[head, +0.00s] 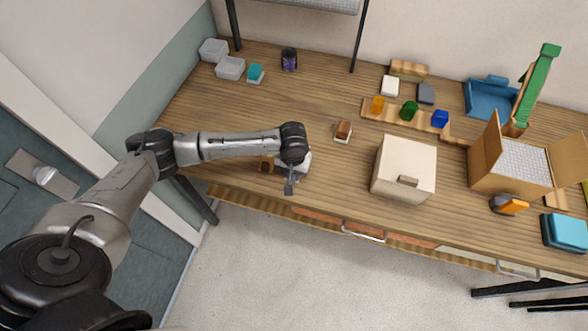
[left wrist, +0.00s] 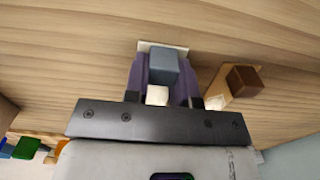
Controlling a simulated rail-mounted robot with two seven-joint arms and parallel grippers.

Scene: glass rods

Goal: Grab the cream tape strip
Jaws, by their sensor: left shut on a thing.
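My left gripper (head: 290,186) is low over the left front part of the table, pointing down. In the left wrist view its two purple fingers (left wrist: 165,82) are closed against the sides of a grey-blue block (left wrist: 163,66). A small cream piece (left wrist: 157,95) sits between the fingers, nearer my palm; I cannot tell whether it is the tape strip or is joined to the block. A whitish plate (left wrist: 162,46) shows beyond the fingertips. In the head view the gripper mostly hides these things. My right gripper is not in view.
A wooden piece with a brown block (left wrist: 243,80) lies close beside the gripper. A brown block on a white base (head: 343,130), a cream box (head: 405,168) and an open carton (head: 510,168) stand to the right. Clear trays (head: 230,69) are at the back left.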

